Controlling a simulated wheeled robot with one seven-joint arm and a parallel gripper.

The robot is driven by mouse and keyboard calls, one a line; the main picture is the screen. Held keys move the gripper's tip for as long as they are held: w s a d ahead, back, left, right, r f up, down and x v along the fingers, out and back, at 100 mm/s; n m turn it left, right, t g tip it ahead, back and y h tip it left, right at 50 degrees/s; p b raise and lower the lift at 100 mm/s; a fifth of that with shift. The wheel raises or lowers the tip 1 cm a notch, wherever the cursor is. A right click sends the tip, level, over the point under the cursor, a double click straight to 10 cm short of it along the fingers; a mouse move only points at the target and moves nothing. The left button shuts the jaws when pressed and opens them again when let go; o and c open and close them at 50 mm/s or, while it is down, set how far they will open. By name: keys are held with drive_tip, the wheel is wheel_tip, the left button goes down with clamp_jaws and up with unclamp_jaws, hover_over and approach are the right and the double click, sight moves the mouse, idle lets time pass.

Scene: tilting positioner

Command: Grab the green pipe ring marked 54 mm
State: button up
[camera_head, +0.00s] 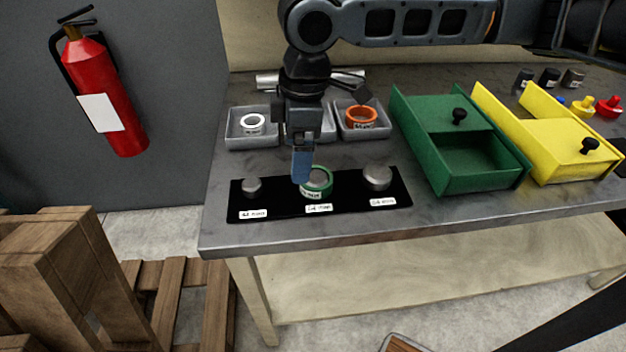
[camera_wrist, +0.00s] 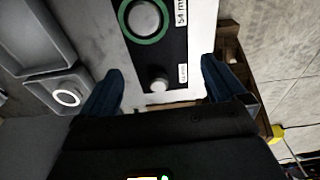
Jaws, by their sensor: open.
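The green pipe ring (camera_head: 319,190) sits around the middle peg on a black mat (camera_head: 345,189), above a white label. The ring also shows at the top of the wrist view (camera_wrist: 147,38), with a label reading 54 m beside it. My gripper (camera_head: 302,175) is above the mat, in front of part of the ring in the head view. In the wrist view my gripper (camera_wrist: 161,80) has its two blue fingers wide apart with nothing held between them. The small peg (camera_wrist: 158,84) lies in line between the fingers, and the ring is beyond them. Touching cannot be seen.
Grey trays hold a white ring (camera_head: 252,123) and an orange ring (camera_head: 361,116) behind the mat. A bare larger peg (camera_head: 377,177) stands right of the green ring. A green bin (camera_head: 487,184) and a yellow bin (camera_head: 566,178) stand further right.

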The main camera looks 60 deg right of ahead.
sight(318, 176)
drive_tip(key=s+d, duration=0.1)
drive_tip(key=s+d+g, duration=0.1)
drive_tip(key=d, duration=0.1)
drive_tip(key=shift+s+f+h, duration=0.1)
drive_tip(key=shift+f+h, duration=0.05)
drive_tip(key=shift+h, duration=0.25)
drive_tip(key=shift+s+d+f, duration=0.1)
drive_tip(key=shift+d+f, duration=0.05)
drive_tip(key=shift+f, duration=0.25)
drive_tip(key=shift+d+f+p, duration=0.15)
drive_tip(key=shift+f+p, duration=0.35)
drive_tip(key=shift+f, duration=2.95)
drive_tip(key=shift+c, duration=0.5)
drive_tip(key=shift+r, duration=0.1)
drive_tip(key=c, duration=1.3)
